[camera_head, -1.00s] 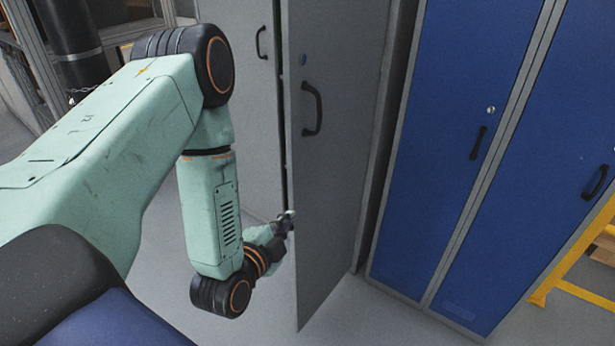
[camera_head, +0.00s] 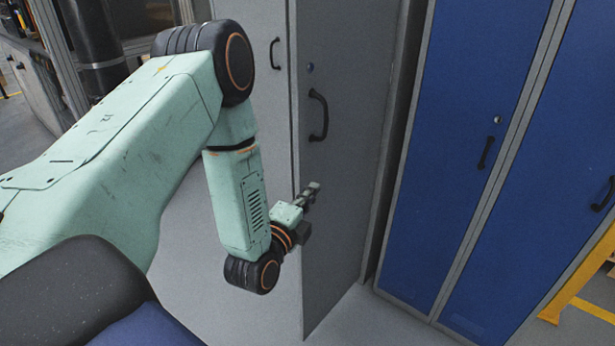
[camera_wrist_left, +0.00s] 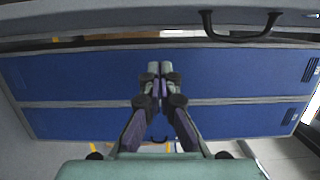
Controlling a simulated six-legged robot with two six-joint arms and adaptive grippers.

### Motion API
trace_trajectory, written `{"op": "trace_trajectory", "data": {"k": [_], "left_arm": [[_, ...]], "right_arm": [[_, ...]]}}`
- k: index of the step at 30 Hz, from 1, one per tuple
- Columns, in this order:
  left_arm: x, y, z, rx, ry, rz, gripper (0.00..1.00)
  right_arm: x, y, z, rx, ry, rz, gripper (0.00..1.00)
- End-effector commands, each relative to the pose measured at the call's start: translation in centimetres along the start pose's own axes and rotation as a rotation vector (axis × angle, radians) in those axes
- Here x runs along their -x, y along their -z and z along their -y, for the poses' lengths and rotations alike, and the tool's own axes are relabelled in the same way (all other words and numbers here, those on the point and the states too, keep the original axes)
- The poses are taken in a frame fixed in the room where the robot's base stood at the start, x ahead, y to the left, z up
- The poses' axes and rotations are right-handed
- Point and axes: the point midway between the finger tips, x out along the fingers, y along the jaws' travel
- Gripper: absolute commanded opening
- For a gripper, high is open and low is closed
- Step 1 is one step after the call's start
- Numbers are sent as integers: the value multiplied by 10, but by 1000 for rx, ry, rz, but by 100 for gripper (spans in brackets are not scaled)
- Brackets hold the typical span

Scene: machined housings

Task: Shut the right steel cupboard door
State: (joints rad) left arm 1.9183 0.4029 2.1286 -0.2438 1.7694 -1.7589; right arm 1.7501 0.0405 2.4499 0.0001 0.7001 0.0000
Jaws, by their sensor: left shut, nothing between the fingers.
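The right steel cupboard door (camera_head: 350,190) is grey, with a black handle (camera_head: 318,114) and a small lock above it. It stands open, swung out toward me, with its free edge on the left. The grey left door (camera_head: 254,95) is behind, with its own black handle. My left gripper (camera_head: 313,188) is shut and empty, below the handle, in front of the right door's handle side. I cannot tell whether it touches. In the left wrist view the closed fingers (camera_wrist_left: 160,66) point toward the grey door (camera_wrist_left: 100,20), whose handle (camera_wrist_left: 240,38) shows at top right. My right gripper is out of view.
Blue lockers (camera_head: 460,130) stand just right of the grey cupboard. A yellow frame (camera_head: 580,285) is at the far right. A dark post (camera_head: 95,45) stands at the back left. Grey floor (camera_head: 365,320) is clear in front of the lockers.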

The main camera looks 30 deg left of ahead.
Motion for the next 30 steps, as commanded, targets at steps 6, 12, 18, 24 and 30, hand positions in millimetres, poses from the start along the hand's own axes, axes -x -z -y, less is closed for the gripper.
{"op": "trace_trajectory", "data": {"k": [6,12,18,24,30], "left_arm": [[-41,2,0,0,3,-2,0],[-53,-18,0,3,-1,4,0],[-57,-33,0,3,0,1,0],[-58,-37,0,2,-1,-1,0],[-57,-36,0,2,-1,-1,0]], "right_arm": [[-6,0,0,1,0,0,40],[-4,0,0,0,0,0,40],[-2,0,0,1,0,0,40],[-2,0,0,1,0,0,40],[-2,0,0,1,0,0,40]]}}
